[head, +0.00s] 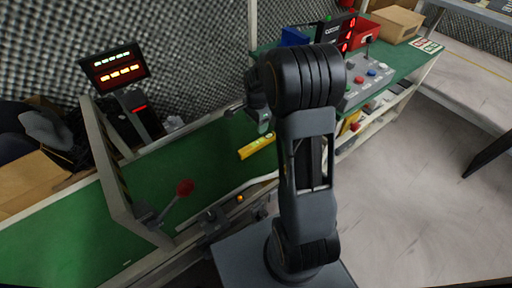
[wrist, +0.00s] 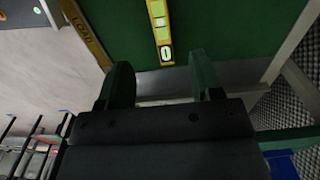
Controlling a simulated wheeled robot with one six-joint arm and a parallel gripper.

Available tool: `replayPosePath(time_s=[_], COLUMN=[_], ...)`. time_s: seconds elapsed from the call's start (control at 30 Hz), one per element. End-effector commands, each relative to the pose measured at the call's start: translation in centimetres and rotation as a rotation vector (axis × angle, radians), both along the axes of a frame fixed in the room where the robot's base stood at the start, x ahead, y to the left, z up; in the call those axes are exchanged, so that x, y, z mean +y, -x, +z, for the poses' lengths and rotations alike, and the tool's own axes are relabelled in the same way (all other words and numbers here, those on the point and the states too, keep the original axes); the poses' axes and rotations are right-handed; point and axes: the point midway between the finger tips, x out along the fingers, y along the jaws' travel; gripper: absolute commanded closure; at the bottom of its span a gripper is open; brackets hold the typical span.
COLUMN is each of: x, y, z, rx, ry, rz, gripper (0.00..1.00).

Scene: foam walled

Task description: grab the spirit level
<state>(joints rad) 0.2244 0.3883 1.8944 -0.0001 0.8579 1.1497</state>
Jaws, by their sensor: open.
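A yellow spirit level (head: 257,146) lies on the green belt surface (head: 190,160) in the head view, just left of my arm. In the wrist view the spirit level (wrist: 160,30) shows at the top, with pale vial windows, and runs out of the frame. My gripper (wrist: 160,75) is open and empty there, its two fingers apart. The near end of the level appears between the fingers' lines, beyond their tips. In the head view my gripper (head: 262,122) is partly hidden by my arm, close to the level's upper right side.
A red-knobbed lever (head: 184,188) stands at the belt's front edge. A display with lit digits (head: 118,68) stands behind the belt. A green bench with a button panel (head: 372,78), a red bin (head: 366,35) and a cardboard box (head: 396,22) is at the back right. The left belt is clear.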

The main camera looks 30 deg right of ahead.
Motion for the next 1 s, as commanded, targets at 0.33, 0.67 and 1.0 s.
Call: replayPosePath(time_s=[0.33,0.67,1.0], x=[-0.4,-0.3,-0.3], y=[0.1,0.1,-0.1], z=[-6.2,-7.7,-11.9], rx=[0.003,0.001,0.003], ry=[0.0,-0.001,0.0], rz=[-0.01,-0.006,-0.004], gripper=[0.4,0.4,0.4])
